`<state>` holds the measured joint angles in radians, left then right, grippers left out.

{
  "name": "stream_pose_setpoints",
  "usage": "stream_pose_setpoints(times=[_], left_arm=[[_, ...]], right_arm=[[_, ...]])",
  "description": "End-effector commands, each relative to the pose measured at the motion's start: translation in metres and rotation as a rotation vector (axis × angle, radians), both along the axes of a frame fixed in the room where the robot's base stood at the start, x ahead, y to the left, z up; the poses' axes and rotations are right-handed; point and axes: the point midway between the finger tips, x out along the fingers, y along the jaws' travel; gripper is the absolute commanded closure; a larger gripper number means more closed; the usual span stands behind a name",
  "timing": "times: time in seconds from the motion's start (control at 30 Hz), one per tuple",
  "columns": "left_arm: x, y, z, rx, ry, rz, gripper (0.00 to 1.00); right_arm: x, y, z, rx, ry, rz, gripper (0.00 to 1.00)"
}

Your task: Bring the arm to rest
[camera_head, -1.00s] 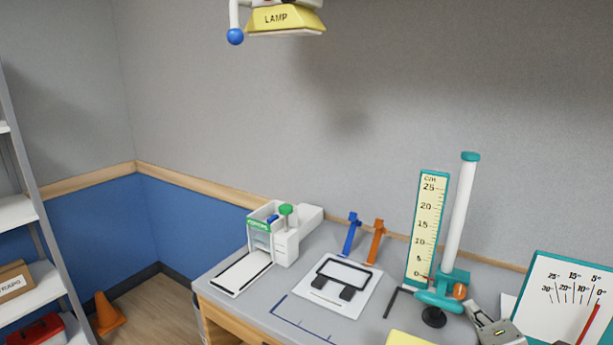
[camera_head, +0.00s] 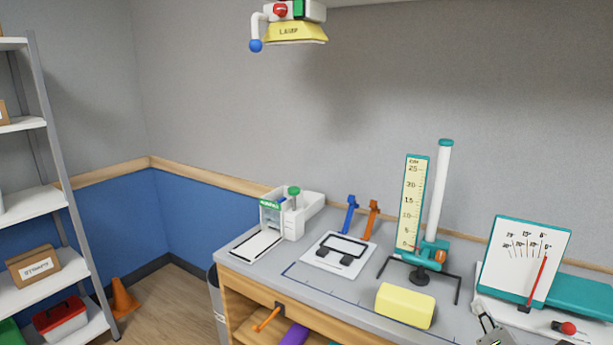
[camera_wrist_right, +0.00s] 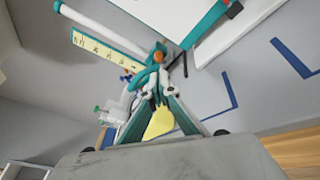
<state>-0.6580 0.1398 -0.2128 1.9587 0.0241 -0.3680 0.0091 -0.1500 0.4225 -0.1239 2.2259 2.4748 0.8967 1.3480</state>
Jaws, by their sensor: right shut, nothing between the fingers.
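My right gripper (camera_head: 486,322) shows at the bottom edge of the head view, right of the yellow block (camera_head: 405,305) and below the dial board (camera_head: 524,262). It is shut and empty. In the right wrist view its fingers come together at their tips (camera_wrist_right: 156,84), with part of the yellow block (camera_wrist_right: 160,122) showing between the finger links. Most of the right arm is outside the head view. My left gripper is not in view.
The workbench (camera_head: 350,288) carries a ruler stand with a white tube (camera_head: 439,190), a white box device (camera_head: 290,212), and blue and orange clips. A lamp (camera_head: 290,32) hangs above. A shelf rack (camera_head: 35,205) and an orange cone (camera_head: 122,298) stand left.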

Motion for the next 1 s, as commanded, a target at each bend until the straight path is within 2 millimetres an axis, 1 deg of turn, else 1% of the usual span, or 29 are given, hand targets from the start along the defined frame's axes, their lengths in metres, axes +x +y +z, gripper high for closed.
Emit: stream_pose_setpoints(times=[0.13, 0.27, 0.3, 0.37, 0.4, 0.47, 0.5, 0.53, 0.67, 0.7, 0.77, 0.8, 0.87, 0.9, 0.93, 0.97, 1.0], left_arm=[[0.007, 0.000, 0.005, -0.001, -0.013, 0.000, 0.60], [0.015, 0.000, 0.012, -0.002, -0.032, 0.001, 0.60], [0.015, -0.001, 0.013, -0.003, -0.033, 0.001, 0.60], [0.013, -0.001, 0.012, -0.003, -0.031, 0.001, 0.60], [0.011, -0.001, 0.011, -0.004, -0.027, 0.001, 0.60], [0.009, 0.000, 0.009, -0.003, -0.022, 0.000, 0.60], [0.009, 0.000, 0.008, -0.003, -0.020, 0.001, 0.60], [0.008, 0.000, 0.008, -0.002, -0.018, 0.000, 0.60], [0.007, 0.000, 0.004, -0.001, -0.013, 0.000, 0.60], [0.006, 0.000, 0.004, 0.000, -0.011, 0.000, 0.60], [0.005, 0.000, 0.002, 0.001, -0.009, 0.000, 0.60], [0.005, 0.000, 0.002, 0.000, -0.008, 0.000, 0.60], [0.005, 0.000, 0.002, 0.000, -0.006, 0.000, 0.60], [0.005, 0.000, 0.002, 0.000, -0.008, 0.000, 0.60], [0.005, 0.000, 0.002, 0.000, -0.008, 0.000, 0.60], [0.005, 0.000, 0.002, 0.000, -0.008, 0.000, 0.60], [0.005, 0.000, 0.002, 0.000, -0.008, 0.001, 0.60]], right_arm=[[-0.009, -0.005, 0.005, -0.352, -0.040, -0.015, 1.00], [-0.020, 0.004, 0.008, -0.746, -0.063, -0.014, 1.00], [-0.025, 0.010, 0.008, -0.882, -0.067, -0.011, 1.00], [-0.031, 0.021, 0.007, -1.092, -0.072, -0.001, 1.00], [-0.036, 0.030, 0.003, -1.233, -0.072, 0.010, 1.00], [-0.043, 0.046, -0.003, -1.443, -0.072, 0.029, 1.00], [-0.047, 0.056, -0.009, -1.585, -0.071, 0.044, 1.00], [-0.051, 0.065, -0.015, -1.692, -0.070, 0.059, 1.00], [-0.069, 0.105, -0.049, -2.151, -0.073, 0.140, 1.00], [-0.075, 0.116, -0.064, -2.293, -0.075, 0.174, 1.00], [-0.085, 0.133, -0.086, -2.504, -0.085, 0.228, 1.00], [-0.093, 0.143, -0.103, -2.643, -0.095, 0.268, 1.00], [-0.105, 0.157, -0.131, -2.851, -0.116, 0.339, 1.00], [-0.115, 0.164, -0.149, -2.990, -0.138, 0.391, 1.00], [-0.122, 0.169, -0.164, -3.091, -0.155, 0.432, 1.00], [-0.130, 0.173, -0.179, 3.013, 0.167, -0.449, 1.00], [-0.140, 0.177, -0.198, 2.869, 0.182, -0.466, 1.00]])
